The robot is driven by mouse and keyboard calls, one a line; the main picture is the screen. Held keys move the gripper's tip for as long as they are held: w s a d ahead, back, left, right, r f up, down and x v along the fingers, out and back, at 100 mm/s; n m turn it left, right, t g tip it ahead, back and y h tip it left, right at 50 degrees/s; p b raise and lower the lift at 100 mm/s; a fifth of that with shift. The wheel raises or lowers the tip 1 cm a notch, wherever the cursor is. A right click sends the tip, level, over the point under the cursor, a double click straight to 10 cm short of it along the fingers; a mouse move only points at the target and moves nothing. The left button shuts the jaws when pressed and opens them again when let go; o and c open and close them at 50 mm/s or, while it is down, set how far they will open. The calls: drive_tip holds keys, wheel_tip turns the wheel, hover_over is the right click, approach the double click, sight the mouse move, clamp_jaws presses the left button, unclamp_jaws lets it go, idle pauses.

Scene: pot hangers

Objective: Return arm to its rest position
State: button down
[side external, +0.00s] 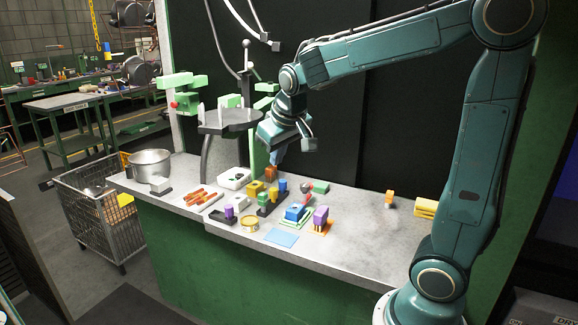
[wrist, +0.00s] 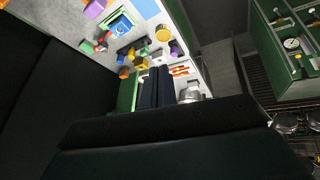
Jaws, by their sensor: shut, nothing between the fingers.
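My gripper (side external: 278,155) hangs from the teal arm above the back of the grey worktop (side external: 365,240) in the side external view. Its fingers point down and are shut with nothing visible between them. In the wrist view the dark closed fingers of my gripper (wrist: 158,70) show near the middle, beside the small objects on the worktop. The arm is raised and bent, reaching left from its base at the right. The gripper appears clear of the objects below it.
Several coloured blocks (side external: 295,212) crowd the middle of the worktop. A metal pot (side external: 149,163) stands at the left end. A round dark stand (side external: 230,120) is left of my gripper. The worktop's right part is mostly clear, with an orange piece (side external: 390,199) there.

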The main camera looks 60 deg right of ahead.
drive_tip(key=s+a+n+y, duration=0.1)
drive_tip(key=s+a, duration=0.4)
drive_tip(key=s, duration=0.4)
drive_tip(key=s+a+n+t+y, duration=0.1)
drive_tip(key=s+a+n+y, duration=0.1)
drive_tip(key=s+a, duration=0.4)
drive_tip(key=s, duration=0.3)
drive_tip(key=shift+s+n, duration=0.2)
drive_tip(key=shift+n, duration=0.1)
